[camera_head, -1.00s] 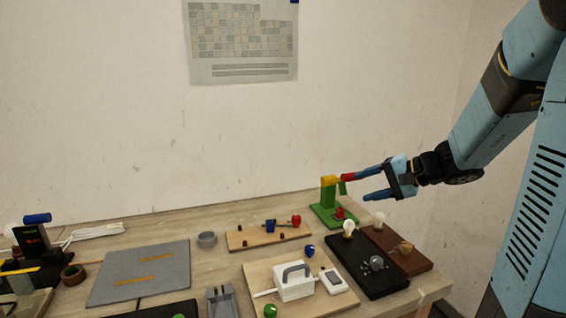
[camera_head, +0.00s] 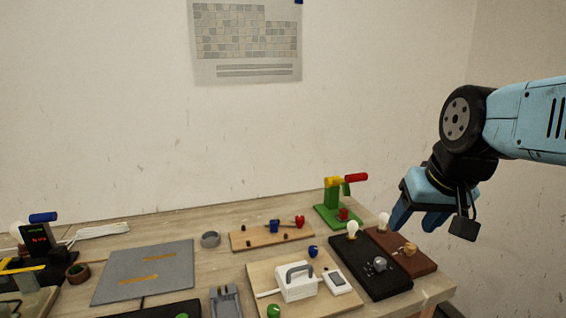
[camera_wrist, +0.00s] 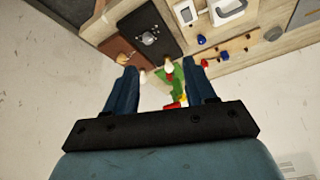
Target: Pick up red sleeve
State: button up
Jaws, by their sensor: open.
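Several red pieces are in view, and I cannot tell which one is the sleeve. A red handle (camera_head: 356,177) sticks out from the top of the green stand (camera_head: 329,214). A small red piece (camera_head: 343,214) sits on the stand's base. A red knob-like piece (camera_head: 299,221) is on the narrow wooden board. My gripper (camera_head: 415,222) is open, with its fingers pointing down, to the right of the stand by the brown board. In the wrist view my gripper (camera_wrist: 160,72) has nothing between its fingers, and the green stand (camera_wrist: 165,92) shows beyond them.
A black board (camera_head: 372,270) with a bulb and a brown board (camera_head: 422,262) lie at the table's right end. A wooden board (camera_head: 258,284) carries a white box (camera_head: 296,287) with a grey handle. A grey mat (camera_head: 120,279) lies at left.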

aim_at(344, 212)
jog(key=z, duration=1.55)
jog(key=k, duration=1.15)
jog(key=u, duration=1.2)
jog(key=i, duration=1)
jog(key=z, duration=0.05)
